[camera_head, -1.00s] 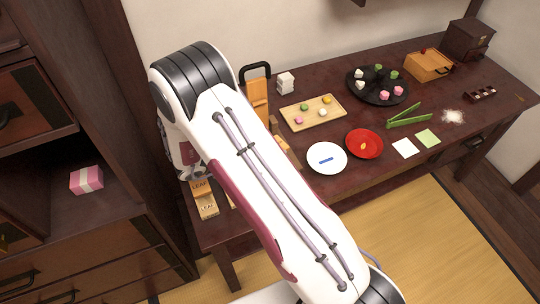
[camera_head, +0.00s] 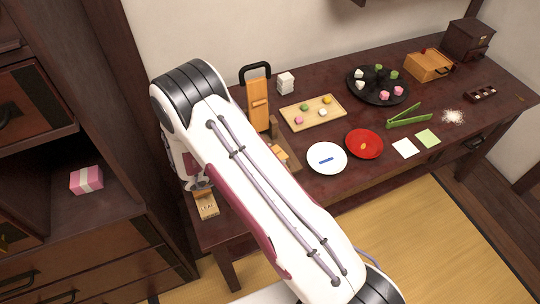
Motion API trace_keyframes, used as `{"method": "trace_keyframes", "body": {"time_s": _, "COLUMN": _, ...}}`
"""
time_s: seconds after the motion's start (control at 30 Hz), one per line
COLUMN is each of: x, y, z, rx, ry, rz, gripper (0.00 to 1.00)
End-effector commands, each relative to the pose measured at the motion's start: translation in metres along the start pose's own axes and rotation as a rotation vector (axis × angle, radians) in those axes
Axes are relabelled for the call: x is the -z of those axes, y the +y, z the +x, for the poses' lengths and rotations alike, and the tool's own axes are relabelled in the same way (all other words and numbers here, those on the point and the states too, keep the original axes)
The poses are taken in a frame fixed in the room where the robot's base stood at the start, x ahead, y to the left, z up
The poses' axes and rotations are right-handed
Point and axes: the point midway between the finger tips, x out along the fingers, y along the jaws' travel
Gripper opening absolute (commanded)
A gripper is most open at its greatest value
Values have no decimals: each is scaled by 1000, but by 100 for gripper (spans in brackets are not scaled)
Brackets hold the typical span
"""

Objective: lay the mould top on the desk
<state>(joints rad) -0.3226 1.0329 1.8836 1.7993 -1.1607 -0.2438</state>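A pale wooden mould block with a printed label (camera_head: 208,210) lies at the left front end of the dark desk (camera_head: 330,205). A darker orange-brown wooden piece (camera_head: 203,194), which looks like the mould top, shows just behind it, mostly covered by my arm. My gripper (camera_head: 199,187) is low over this piece at the desk's left end. Its fingers are largely hidden by my arm, so I cannot tell whether they are open, shut or touching the wood.
A handled orange wooden tool (camera_head: 258,100) stands behind my arm. To the right are a wooden sweets tray (camera_head: 335,101), a white plate (camera_head: 327,170), a red plate (camera_head: 365,155) and green tongs (camera_head: 408,120). A shelf cabinet (camera_head: 95,255) stands close on the left.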

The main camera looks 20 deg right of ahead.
Motion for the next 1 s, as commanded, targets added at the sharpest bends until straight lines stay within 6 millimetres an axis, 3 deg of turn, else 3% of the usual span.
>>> {"method": "trace_keyframes", "body": {"time_s": 0.43, "x": -3, "y": 0, "z": 2, "rx": 0, "ry": 0, "rz": -1, "gripper": 26}}
{"method": "trace_keyframes", "body": {"time_s": 0.47, "x": -4, "y": 0, "z": 2, "rx": 0, "ry": 0, "rz": 0, "gripper": 46}}
{"method": "trace_keyframes", "body": {"time_s": 0.5, "x": -3, "y": 0, "z": 2, "rx": 0, "ry": 0, "rz": 0, "gripper": 57}}
{"method": "trace_keyframes", "body": {"time_s": 0.53, "x": -3, "y": 0, "z": 2, "rx": 0, "ry": 0, "rz": 0, "gripper": 61}}
{"method": "trace_keyframes", "body": {"time_s": 1.0, "x": -3, "y": 0, "z": -2, "rx": 1, "ry": 0, "rz": 0, "gripper": 61}}
